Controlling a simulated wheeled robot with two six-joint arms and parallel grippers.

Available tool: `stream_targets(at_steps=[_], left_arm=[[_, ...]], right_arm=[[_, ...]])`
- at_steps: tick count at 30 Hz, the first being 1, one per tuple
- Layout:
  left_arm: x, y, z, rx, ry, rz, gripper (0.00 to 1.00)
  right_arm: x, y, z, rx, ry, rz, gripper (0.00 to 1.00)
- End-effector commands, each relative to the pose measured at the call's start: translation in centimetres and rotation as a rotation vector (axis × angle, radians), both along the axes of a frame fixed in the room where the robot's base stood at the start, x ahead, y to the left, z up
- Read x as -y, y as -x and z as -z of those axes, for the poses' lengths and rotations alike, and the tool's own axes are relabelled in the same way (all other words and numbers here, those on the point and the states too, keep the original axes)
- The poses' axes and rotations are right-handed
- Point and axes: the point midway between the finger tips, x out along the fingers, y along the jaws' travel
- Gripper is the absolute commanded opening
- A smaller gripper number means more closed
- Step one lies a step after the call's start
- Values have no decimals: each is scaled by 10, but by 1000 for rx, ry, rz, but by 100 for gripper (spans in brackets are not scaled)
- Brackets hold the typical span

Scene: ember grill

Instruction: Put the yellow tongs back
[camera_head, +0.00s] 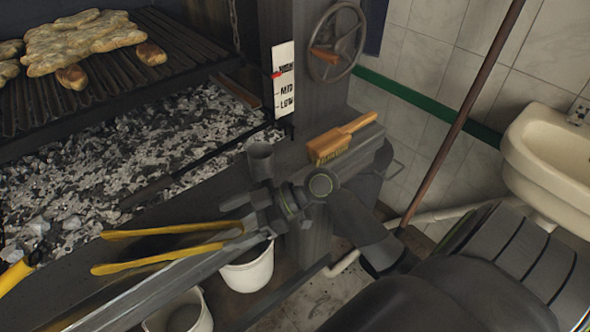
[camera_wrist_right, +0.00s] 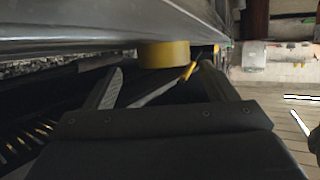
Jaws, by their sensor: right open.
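The yellow tongs (camera_head: 165,230) show in the head view as two long yellow arms, spread apart at the left, over the grey front ledge of the grill. Their right ends come close to my right gripper (camera_head: 240,212), which partly hides them. My right gripper is open. I cannot tell whether it touches the tongs. In the right wrist view, a thin strip with a yellow end (camera_wrist_right: 188,71) lies between the open fingers (camera_wrist_right: 163,84), and a wider yellow piece (camera_wrist_right: 163,55) shows beyond. My left gripper is out of view.
The grill's ash bed (camera_head: 90,180) lies behind the tongs. A wooden brush (camera_head: 343,138) lies on the ledge at right. A white bucket (camera_head: 248,272) stands below. Another yellow handle (camera_head: 14,277) is at the left edge. A sink (camera_head: 550,160) is at far right.

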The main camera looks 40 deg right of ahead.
Motion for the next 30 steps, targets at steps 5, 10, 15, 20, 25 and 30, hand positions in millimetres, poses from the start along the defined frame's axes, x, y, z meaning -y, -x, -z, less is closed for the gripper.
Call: stream_targets(at_steps=[5,10,15,20,25,30], left_arm=[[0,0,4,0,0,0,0],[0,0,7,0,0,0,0],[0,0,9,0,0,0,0],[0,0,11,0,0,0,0],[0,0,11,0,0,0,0],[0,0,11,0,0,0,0]], right_arm=[[22,9,-6,1,6,1,79],[39,17,-14,0,5,0,79],[56,25,-21,0,5,-1,79],[71,32,-27,0,5,0,79],[87,39,-34,-1,5,0,79],[102,46,-41,-3,4,1,79]])
